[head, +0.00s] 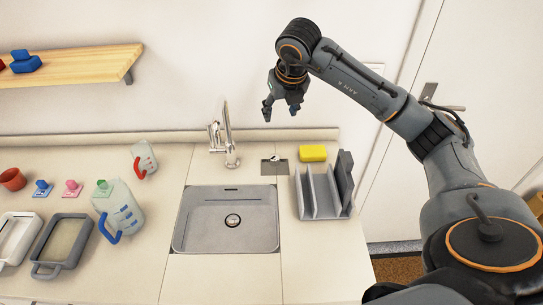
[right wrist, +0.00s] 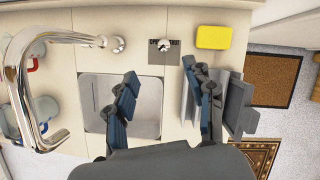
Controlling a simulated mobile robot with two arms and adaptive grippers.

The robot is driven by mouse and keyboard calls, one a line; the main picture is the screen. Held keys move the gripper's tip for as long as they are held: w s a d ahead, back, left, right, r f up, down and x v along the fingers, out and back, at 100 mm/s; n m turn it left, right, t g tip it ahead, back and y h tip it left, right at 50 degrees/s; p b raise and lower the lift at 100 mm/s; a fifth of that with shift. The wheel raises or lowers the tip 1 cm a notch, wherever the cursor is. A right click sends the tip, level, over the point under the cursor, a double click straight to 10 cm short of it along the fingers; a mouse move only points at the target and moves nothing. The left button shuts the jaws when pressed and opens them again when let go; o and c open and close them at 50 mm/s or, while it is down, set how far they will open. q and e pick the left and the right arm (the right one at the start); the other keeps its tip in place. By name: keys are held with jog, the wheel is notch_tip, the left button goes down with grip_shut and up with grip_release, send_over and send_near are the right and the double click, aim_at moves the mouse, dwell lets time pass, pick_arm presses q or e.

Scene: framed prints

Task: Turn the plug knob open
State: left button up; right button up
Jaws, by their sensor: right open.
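The plug knob (head: 276,157) is a small metal knob on a dark grey plate behind the sink's right corner. It also shows in the right wrist view (right wrist: 165,45), where the plate bears lettering too small to read fully. My right gripper (head: 281,108) is open and empty, pointing down, high above the counter near the knob. In the right wrist view its two fingers (right wrist: 160,75) are spread, with the knob just beyond the gap between them. My left gripper is out of view.
A tall chrome faucet (head: 228,138) stands left of the knob. A yellow sponge (head: 312,153) lies right of it, behind a grey rack (head: 325,192). A clear jug (head: 119,208) and trays stand left of the sink. A wooden shelf (head: 75,66) hangs at upper left.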

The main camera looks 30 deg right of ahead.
notch_tip(320, 180, down, 3)
jog(key=s+b, duration=0.1)
jog(key=b, duration=0.7)
send_near(275, 157)
pick_arm(q)
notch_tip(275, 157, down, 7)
jog(key=p, duration=0.2)
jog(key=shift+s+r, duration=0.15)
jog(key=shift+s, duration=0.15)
pick_arm(e)
jog(key=x, duration=0.9)
grip_shut()
